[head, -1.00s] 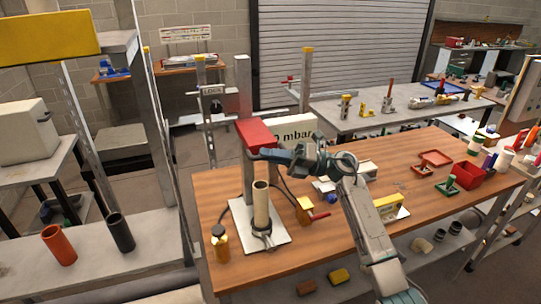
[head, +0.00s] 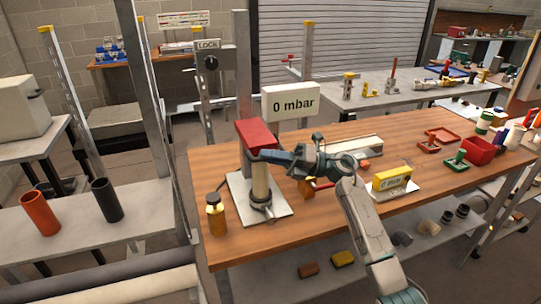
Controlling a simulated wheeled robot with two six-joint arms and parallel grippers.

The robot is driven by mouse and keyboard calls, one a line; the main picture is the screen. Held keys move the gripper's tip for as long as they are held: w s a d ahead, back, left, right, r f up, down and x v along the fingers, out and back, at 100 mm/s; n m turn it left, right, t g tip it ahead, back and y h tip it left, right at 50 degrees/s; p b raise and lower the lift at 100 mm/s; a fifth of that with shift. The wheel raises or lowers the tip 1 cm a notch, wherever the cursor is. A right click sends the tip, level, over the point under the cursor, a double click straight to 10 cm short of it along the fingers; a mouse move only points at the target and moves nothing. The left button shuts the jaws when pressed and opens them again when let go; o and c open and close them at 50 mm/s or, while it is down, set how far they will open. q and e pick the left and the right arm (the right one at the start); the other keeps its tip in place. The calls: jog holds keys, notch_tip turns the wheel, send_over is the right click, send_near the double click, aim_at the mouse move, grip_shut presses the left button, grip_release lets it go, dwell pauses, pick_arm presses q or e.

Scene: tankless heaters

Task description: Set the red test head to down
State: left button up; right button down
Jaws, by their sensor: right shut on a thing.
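The red test head (head: 257,134) is a red block on an upright grey column at the left part of the wooden table. It sits low, just over the top of the cream tube (head: 261,182). The tube stands upright on a pale base plate (head: 281,210). My right gripper (head: 256,156) is shut at the lower front edge of the red head, its arm coming in from the lower right. The gripper hides the tube's top, so I cannot tell whether head and tube touch. A white display (head: 291,103) behind reads "0 mbar". My left gripper is not in view.
An amber bottle (head: 216,215) stands left of the base plate. A brass-coloured part (head: 306,188) lies right of the tube. The table's front middle is clear.

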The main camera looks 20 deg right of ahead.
jog(key=shift+f, duration=0.1)
jog(key=c, duration=1.7)
grip_release()
jog(key=shift+o, duration=1.2)
jog(key=shift+d+f, duration=0.1)
jog(key=shift+d, duration=0.15)
jog(key=b+v, duration=0.4)
jog(key=v, duration=0.6)
